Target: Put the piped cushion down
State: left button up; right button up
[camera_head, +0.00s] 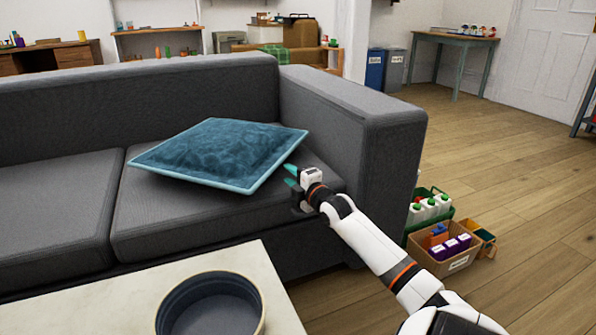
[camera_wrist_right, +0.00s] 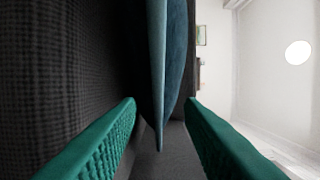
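The piped cushion (camera_head: 218,150) is blue with a lighter blue piped edge. It lies on the right seat of the grey sofa (camera_head: 190,212). My right gripper (camera_head: 291,177) is just off its near right corner, above the seat. In the right wrist view its green fingers (camera_wrist_right: 160,112) are spread wide, and the cushion's edge (camera_wrist_right: 168,60) shows beyond and between them. The fingers appear clear of the cushion, with a gap on both sides. My left gripper is out of view.
The sofa's right armrest (camera_head: 365,110) stands close beside my right gripper. A pale table (camera_head: 120,300) with a dark round bowl (camera_head: 210,310) is in front. A cardboard box (camera_head: 455,262) and a green crate (camera_head: 412,225) stand on the floor at right. Open wooden floor (camera_head: 530,190) lies beyond.

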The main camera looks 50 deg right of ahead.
jog(key=shift+p+v, duration=0.5)
jog(key=shift+v, duration=0.95)
dwell(0.5)
